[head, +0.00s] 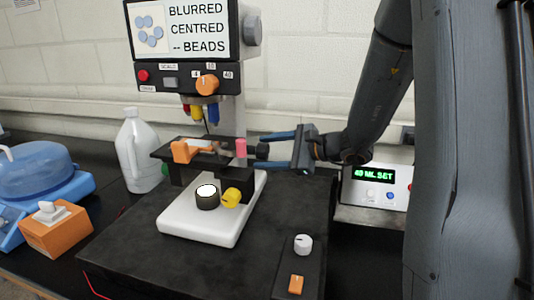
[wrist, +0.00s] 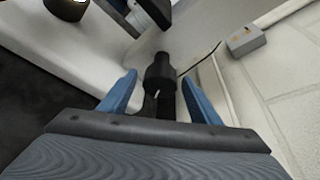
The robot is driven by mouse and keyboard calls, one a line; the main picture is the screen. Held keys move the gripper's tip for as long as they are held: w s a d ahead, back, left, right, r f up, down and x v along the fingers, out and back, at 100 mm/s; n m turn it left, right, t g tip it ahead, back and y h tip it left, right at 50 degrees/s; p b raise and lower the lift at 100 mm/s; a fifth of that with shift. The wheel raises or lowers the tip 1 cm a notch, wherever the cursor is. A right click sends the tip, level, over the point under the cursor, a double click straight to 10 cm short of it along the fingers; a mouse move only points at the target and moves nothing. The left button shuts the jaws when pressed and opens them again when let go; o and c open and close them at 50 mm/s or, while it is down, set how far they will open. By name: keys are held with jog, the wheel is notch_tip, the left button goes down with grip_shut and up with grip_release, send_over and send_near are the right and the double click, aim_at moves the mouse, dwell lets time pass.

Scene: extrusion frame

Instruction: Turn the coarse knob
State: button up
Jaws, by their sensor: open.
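A black stepped knob (head: 262,151) sticks out from the right side of the microscope's stage area; I take it as the coarse knob, though I can read no label on it. My gripper (head: 265,150) comes in from the right with its two blue fingers apart. In the wrist view, the knob (wrist: 160,70) lies between the fingertips of my gripper (wrist: 159,77), with a gap visible on both sides. The microscope's screen (head: 200,27) reads "BLURRED CENTRED -- BEADS".
The white microscope base (head: 190,228) carries a lamp (head: 207,196) and a yellow knob (head: 231,198). An orange stage clip (head: 181,151) is left of a pink piece (head: 241,148). A box (head: 375,187) reading "40 ML SET" stands behind. A jug (head: 138,155) stands left.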

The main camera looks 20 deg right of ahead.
jog(key=c, duration=1)
jog(key=shift+r+m+g+p, duration=0.1)
jog(key=shift+m+g+p, duration=0.2)
jog(key=shift+m+p, duration=0.25)
jog(key=shift+m+g+p, duration=0.3)
jog(key=shift+m+p, duration=0.1)
jog(key=shift+m, duration=0.05)
jog(key=o, duration=1)
jog(key=b+v, duration=0.2)
jog(key=v, duration=0.5)
jog(key=shift+s+d, duration=0.3)
jog(key=shift+d, duration=0.05)
